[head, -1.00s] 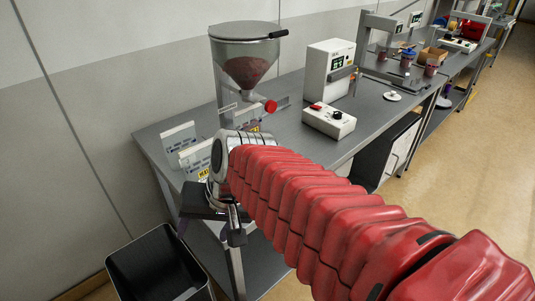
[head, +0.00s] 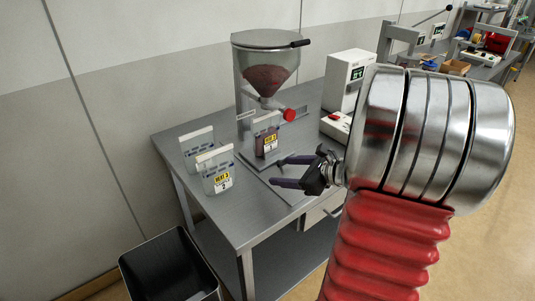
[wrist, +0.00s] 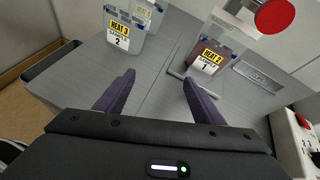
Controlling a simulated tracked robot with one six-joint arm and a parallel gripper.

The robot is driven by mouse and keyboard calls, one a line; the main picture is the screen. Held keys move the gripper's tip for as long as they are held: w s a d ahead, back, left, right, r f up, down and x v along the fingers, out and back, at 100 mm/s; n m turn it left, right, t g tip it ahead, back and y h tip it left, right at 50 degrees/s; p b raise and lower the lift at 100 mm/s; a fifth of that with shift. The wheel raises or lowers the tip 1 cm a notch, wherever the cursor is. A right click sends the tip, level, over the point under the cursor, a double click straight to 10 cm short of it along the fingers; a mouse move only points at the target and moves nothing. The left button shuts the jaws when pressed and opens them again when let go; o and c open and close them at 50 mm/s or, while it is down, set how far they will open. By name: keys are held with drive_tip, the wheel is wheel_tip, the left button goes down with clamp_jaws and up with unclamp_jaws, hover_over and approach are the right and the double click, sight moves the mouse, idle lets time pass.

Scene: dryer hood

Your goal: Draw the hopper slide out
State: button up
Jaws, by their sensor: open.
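The hopper (head: 266,68) is a clear cone of dark red-brown granules with a grey lid, on a stand at the back of the bench. Below its outlet a red round knob (head: 289,115) sticks out to the right, and a pale flat bar (head: 246,116) shows to the left; I cannot tell which belongs to the slide. The knob also shows in the wrist view (wrist: 278,17) at the top right. My gripper (head: 278,171) is open and empty, in front of and below the knob, apart from it. A clear container labelled HEAT 2 (head: 266,138) stands under the outlet.
Two clear containers, one labelled HEAT 3 (head: 215,172), stand on the bench (head: 240,215) to the left. A white box device (head: 347,79) and a small control box (head: 335,126) stand right of the hopper. A black bin (head: 170,268) is on the floor.

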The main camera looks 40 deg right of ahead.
drive_tip(key=d+m+h, duration=0.1)
drive_tip(key=d, duration=0.2)
drive_tip(key=s+d+f+m+t, duration=0.1)
drive_tip(key=d+m, duration=0.1)
drive_tip(key=s+d+f+m+h, duration=0.1)
drive_tip(key=d, duration=0.2)
drive_tip(key=shift+s+d+m+h, duration=0.1)
drive_tip(key=shift+d+m+h, duration=0.2)
drive_tip(key=shift+d+m, duration=0.1)
drive_tip(key=shift+a, duration=0.1)
approach(270, 153)
drive_tip(key=w+f, duration=0.1)
drive_tip(key=w+d+f, duration=0.1)
drive_tip(key=f, duration=0.1)
drive_tip(key=w+f, duration=0.1)
drive_tip(key=shift+d+f, duration=0.3)
drive_tip(key=shift+f, duration=0.05)
drive_tip(key=shift+c, duration=0.3)
drive_tip(key=c, duration=1.4)
drive_tip(key=shift+c, duration=0.2)
drive_tip(key=shift+s, duration=0.1)
